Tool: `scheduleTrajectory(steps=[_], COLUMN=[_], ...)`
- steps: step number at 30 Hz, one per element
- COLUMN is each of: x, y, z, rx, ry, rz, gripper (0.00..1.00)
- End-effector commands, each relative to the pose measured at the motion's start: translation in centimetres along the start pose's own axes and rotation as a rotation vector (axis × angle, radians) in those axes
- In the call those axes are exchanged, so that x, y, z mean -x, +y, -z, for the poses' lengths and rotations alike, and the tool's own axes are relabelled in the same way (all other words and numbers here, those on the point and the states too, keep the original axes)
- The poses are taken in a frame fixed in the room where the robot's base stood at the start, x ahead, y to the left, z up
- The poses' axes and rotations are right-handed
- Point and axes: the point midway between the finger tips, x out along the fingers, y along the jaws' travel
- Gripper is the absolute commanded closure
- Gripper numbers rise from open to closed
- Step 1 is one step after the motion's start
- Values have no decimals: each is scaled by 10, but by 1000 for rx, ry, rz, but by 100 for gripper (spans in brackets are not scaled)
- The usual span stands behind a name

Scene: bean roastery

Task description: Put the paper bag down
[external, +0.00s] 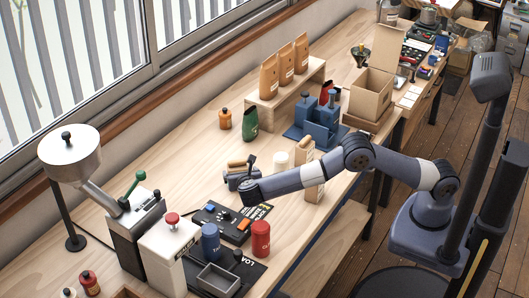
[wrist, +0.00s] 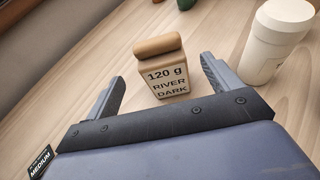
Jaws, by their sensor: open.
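A small kraft paper bag (wrist: 168,73) with a folded tan top and a label reading "120 g RIVER DARK" appears to stand upright on the wooden table in the wrist view. My gripper (wrist: 162,72) is open, with one finger on each side of the bag and a visible gap to both. In the external view my gripper (external: 241,172) is low over the middle of the table, and the bag's tan top (external: 237,163) shows just behind it. The lower part of the bag is hidden there by the gripper.
A white lidded canister (wrist: 272,45) stands right of the bag. Another bag-like pack (external: 313,190) stands by my forearm. A black control panel (external: 238,222) and a red canister (external: 261,239) are in front. Several kraft bags stand on a wooden riser (external: 290,93) behind.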

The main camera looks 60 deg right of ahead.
Motion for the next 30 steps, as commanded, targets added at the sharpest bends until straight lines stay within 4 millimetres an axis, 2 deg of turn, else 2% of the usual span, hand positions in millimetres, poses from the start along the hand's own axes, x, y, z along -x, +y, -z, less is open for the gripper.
scheduleTrajectory(steps=[3,9,30], x=[23,42,45], y=[0,0,0], z=[1,0,0], rx=[0,0,0], ry=[0,0,0], rz=[-2,-1,0], gripper=[15,15,15])
